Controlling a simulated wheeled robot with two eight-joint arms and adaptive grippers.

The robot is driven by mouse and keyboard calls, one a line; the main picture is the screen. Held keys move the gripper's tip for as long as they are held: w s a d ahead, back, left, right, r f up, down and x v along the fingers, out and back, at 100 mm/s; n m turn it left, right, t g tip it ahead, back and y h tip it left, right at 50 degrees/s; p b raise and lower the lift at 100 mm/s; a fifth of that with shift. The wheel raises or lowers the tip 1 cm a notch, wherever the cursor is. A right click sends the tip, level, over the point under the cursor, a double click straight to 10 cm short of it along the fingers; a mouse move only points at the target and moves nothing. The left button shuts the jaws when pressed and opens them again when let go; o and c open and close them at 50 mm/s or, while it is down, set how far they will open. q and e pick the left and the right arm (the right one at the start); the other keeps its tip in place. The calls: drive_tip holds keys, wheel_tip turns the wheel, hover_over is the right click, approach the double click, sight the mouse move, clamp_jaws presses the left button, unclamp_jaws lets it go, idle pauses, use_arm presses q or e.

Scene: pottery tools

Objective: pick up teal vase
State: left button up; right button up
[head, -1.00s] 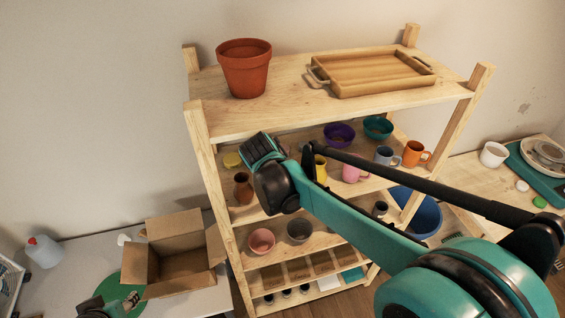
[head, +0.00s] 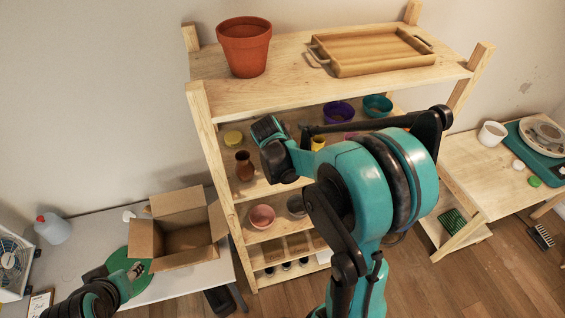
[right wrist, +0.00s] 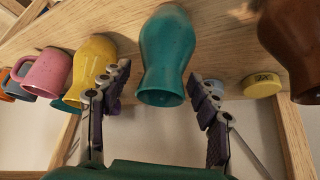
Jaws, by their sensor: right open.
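The teal vase (right wrist: 165,55) shows large in the right wrist view, which looks upside down. It stands on a wooden shelf, between the two fingers of my right gripper (right wrist: 159,76). The fingers are open, with one on each side of the vase and a visible gap beside it at least on the right. In the head view the vase is hidden behind my right wrist, and my right fingers cannot be made out there. My left gripper (head: 136,269) is at the lower left of the head view, beside the cardboard box; its fingers are too small to read.
The upper shelf board (head: 300,92) is above. A cardboard box (head: 180,225) sits on the left table.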

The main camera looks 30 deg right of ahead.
drive_tip(key=x, duration=0.2)
drive_tip(key=shift+w+d+f, duration=0.15)
drive_tip(key=shift+w, duration=0.05)
drive_tip(key=shift+s, duration=0.15)
drive_tip(key=shift+c, duration=0.3)
clamp_jaws()
